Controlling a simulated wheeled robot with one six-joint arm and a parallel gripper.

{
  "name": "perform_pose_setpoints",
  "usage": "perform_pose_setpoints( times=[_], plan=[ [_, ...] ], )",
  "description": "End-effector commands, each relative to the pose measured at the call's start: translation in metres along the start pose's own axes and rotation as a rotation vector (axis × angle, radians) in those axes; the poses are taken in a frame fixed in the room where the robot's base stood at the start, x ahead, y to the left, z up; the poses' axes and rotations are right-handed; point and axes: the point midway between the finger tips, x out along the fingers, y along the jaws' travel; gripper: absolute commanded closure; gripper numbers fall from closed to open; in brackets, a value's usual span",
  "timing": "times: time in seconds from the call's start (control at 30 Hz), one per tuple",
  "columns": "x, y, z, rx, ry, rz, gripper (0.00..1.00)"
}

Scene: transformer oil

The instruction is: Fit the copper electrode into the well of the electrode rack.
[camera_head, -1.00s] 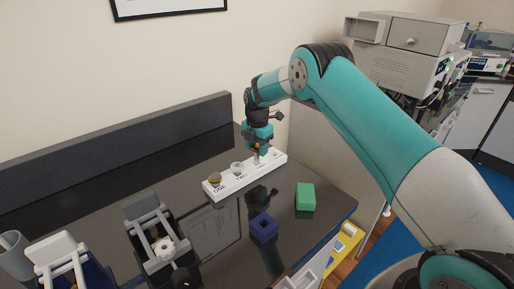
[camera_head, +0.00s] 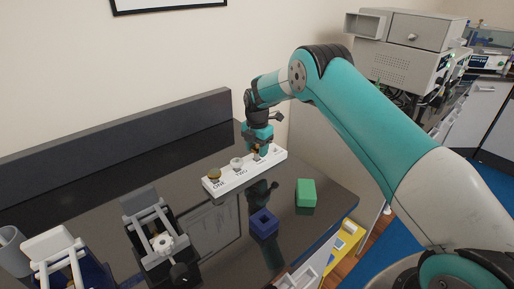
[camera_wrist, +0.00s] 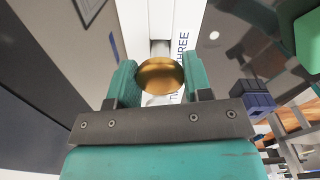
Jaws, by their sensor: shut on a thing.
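The copper electrode (camera_wrist: 159,74) shows its round, gold-brown top in the wrist view, between the two fingers of my gripper (camera_wrist: 160,82). My gripper is shut on it. The white electrode rack (camera_head: 226,182) is a long bar on the dark bench, marked ONE, TWO and THREE. In the head view my gripper (camera_head: 258,149) is low over the rack, right of the TWO position. In the wrist view the THREE label lies right of the electrode. The electrode's lower end and the well under it are hidden, so I cannot tell whether it is inside.
A brass-topped electrode (camera_head: 214,174) stands at ONE and a silvery one (camera_head: 237,164) at TWO. A green block (camera_head: 306,193) and a blue block with a square hole (camera_head: 264,224) lie in front. Clamp-like devices (camera_head: 152,228) stand at left. A wall backs the bench.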

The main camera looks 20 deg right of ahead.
Motion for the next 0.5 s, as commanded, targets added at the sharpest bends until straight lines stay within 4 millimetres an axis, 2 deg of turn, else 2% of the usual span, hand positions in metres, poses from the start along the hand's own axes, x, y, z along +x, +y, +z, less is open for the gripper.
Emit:
perform_pose_setpoints(
  times=[0.5],
  plan=[
    [0.014,0.000,0.000,0.000,0.000,0.000,0.80]
  ],
)
